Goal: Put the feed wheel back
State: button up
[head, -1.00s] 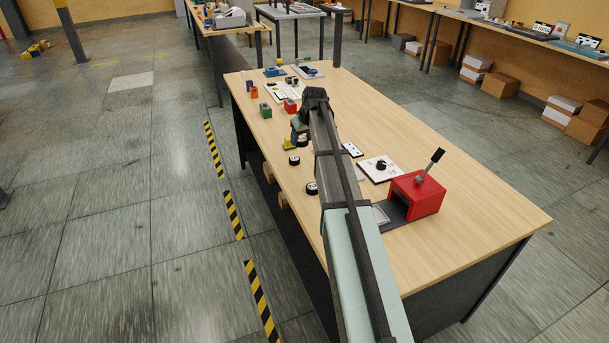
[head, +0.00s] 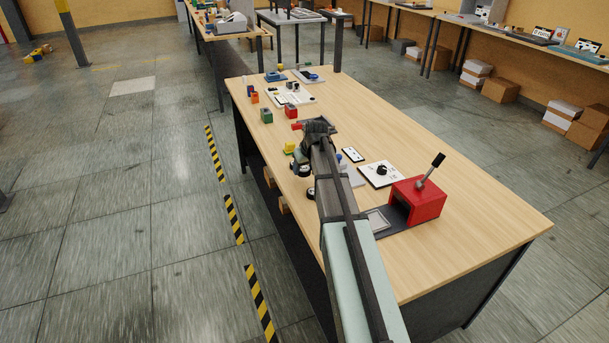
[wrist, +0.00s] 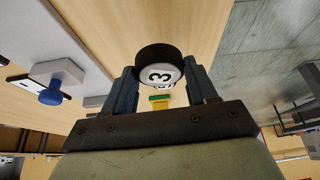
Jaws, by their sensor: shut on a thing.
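My gripper (wrist: 163,82) is shut on a black wheel with a white face marked 3 (wrist: 158,66). The wheel sits between the fingertips, its numbered face turned to the wrist camera. In the head view my gripper (head: 303,160) is over the left edge side of the bench, with a black-and-white wheel (head: 304,171) at its tip. Another black-and-white wheel (head: 310,193) is close by, partly hidden by my arm. I cannot tell which thing is the wheel's seat.
A red housing with a black lever (head: 417,200) stands on a dark base to the right. A white plate with a black knob (head: 381,173) lies beside it. A blue knob (wrist: 50,94) shows in the wrist view. Small coloured blocks (head: 267,115) stand farther back. The bench's right side is clear.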

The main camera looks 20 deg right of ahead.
aim_at(306, 170)
jog(key=shift+f, duration=1.65)
jog(key=shift+f, duration=0.1)
jog(key=o, duration=1.2)
jog(key=shift+o, duration=0.2)
jog(key=v, duration=1.2)
